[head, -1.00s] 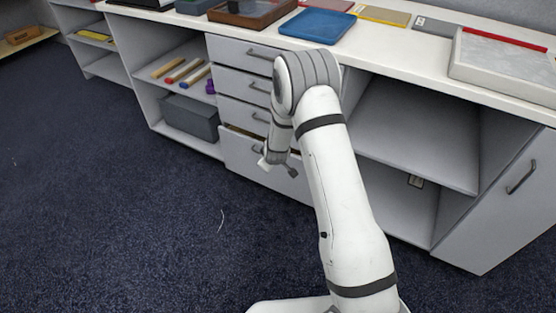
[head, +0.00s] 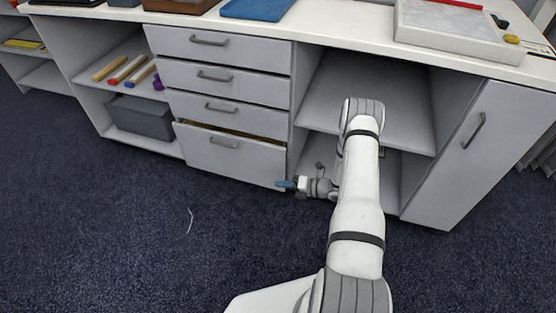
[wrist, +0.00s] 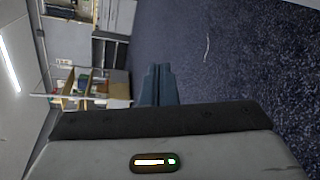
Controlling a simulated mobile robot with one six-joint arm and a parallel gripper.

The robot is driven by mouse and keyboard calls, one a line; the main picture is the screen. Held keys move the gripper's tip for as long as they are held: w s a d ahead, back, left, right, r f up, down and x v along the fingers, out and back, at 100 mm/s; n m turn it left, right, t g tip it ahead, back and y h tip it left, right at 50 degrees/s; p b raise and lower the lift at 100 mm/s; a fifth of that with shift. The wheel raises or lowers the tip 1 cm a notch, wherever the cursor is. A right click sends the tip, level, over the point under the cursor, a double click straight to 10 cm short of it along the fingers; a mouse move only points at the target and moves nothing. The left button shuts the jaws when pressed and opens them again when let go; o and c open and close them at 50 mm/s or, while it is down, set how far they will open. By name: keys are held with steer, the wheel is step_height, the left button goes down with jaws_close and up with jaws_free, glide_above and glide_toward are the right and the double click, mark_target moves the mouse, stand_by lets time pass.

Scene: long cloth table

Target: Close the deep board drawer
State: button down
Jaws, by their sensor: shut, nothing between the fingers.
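The deep board drawer (head: 229,157) is the tall bottom drawer of the drawer stack in the head view. It stands slightly open, with a dark gap and a thin brownish strip of its inside showing along its top edge. Its bar handle (head: 224,142) is in plain view. My gripper (head: 284,185) is shut and empty, its blue fingers pointing left by the drawer's lower right corner. I cannot tell whether they touch the drawer front. In the wrist view the shut fingers (wrist: 160,84) show in the middle; I cannot make out the drawer there for sure.
Three shallower drawers (head: 218,76) above are shut. Open shelves (head: 368,103) lie to the right, and a cupboard door (head: 468,150) beyond them. A grey bin (head: 140,118) sits on the left shelf. The blue carpet (head: 120,240) in front is clear except for a thin pale strand (head: 189,221).

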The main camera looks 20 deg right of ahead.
steer(key=w+d+r+m+t, duration=0.1)
steer(key=d+m+t, duration=0.4)
steer(key=d+m, duration=0.15)
steer(key=w+a+b, duration=0.4)
steer(key=w+a, duration=0.1)
steer(key=w, duration=0.5)
steer(key=shift+w+m+h, duration=0.35)
steer(key=shift+w+h, duration=0.05)
steer(key=shift+w+a, duration=0.1)
